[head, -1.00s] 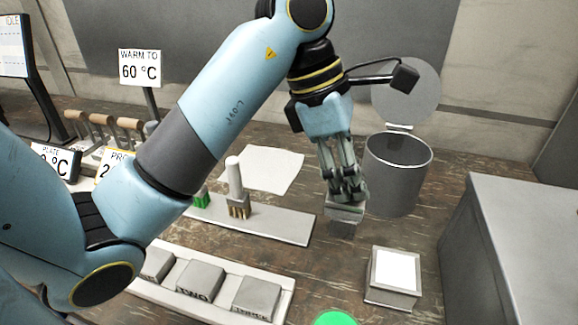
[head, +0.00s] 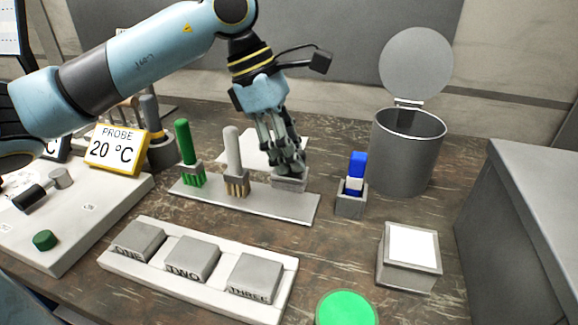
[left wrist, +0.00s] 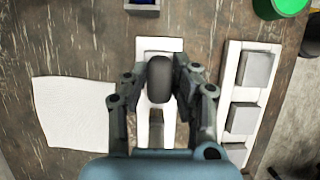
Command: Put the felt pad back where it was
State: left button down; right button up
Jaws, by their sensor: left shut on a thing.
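The felt pad (head: 289,183) is a grey block at the right end of a pale flat rack (head: 262,205), low over or on its surface; I cannot tell if it touches. My left gripper (head: 288,170) points down and is shut on the pad, its fingers hiding the pad's upper part. In the left wrist view a dark rounded grip (left wrist: 158,80) stands between the fingers of the left gripper (left wrist: 160,78), above the pale rack (left wrist: 172,46). A green brush (head: 187,150) and a white-handled brush (head: 234,165) stand on the same rack to the left. My right gripper is not in view.
A blue-and-white item (head: 356,172) stands in a small grey holder (head: 350,206) right of the rack. Behind it is an open grey bin (head: 404,160). Numbered blocks (head: 192,260) sit in front, with a white-topped box (head: 409,262) and a green disc (head: 346,308).

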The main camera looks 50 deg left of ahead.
aim_at(297, 182)
pick_arm(q)
notch_tip(297, 182, down, 4)
jog(key=shift+f+p, duration=0.1)
jog(key=shift+p, duration=0.2)
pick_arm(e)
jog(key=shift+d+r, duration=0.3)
pick_arm(q)
jog(key=shift+f, duration=0.1)
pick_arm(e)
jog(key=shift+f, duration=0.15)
pick_arm(q)
jog(key=c, duration=1.1)
grip_release()
